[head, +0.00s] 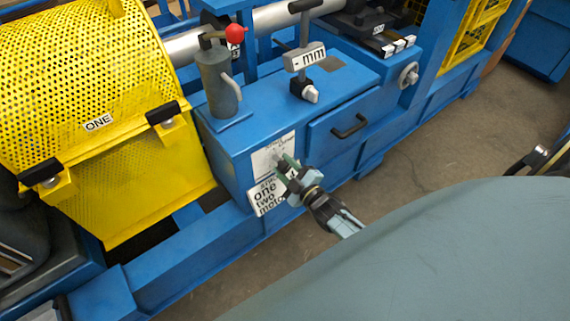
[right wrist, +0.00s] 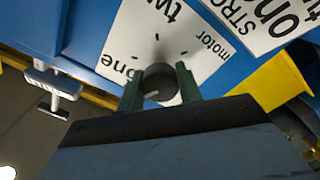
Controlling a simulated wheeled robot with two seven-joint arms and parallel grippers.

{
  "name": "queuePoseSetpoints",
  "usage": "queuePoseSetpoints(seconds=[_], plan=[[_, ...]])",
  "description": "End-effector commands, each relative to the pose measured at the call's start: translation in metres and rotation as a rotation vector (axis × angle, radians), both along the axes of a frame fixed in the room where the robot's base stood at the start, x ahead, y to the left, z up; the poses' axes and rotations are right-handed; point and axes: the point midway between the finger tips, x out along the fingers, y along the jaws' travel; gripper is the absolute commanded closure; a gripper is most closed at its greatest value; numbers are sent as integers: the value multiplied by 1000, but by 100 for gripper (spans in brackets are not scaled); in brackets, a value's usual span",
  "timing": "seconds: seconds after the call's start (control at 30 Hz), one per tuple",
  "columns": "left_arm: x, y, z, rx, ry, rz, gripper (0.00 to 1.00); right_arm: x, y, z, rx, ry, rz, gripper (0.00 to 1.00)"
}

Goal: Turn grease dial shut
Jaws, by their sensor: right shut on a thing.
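The grease dial is a round dark knob (right wrist: 158,80) with a light pointer mark. In the right wrist view it stands on a white plate (right wrist: 130,42) lettered "one", "two" and "motor", with dark ticks around the knob. The pointer mark faces down, toward my gripper's palm, in that view. My right gripper (right wrist: 160,88) is shut on the knob, one green finger on each side. In the head view my right gripper (head: 287,170) is at the front of the blue cabinet (head: 238,136), at the white plate (head: 268,156), and hides the knob. My left gripper is not in view.
A second white label (head: 266,199) sits just below the plate. Right of it is a drawer with a black handle (head: 349,127). A red-knobbed lever (head: 235,33) and a T-handle (head: 304,60) stand on top. A yellow perforated guard (head: 90,80) is at left. Floor lies open in front.

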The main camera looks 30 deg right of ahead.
Motion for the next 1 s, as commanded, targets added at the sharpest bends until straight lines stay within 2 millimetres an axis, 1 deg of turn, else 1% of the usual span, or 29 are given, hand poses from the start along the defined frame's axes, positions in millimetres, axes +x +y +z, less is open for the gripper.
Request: queuePoseSetpoints(seconds=[0.17,0.3,0.5,0.73,1.0], plan=[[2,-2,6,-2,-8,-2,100,0,0,-1,-158,-12,0,88],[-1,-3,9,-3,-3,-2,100,0,0,-1,-268,-22,1,88],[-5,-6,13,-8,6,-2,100,-1,0,-1,-390,-31,1,88],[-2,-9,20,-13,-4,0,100,-1,1,0,-471,-38,1,88],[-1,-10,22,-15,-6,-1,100,0,0,0,-499,-39,2,88]])
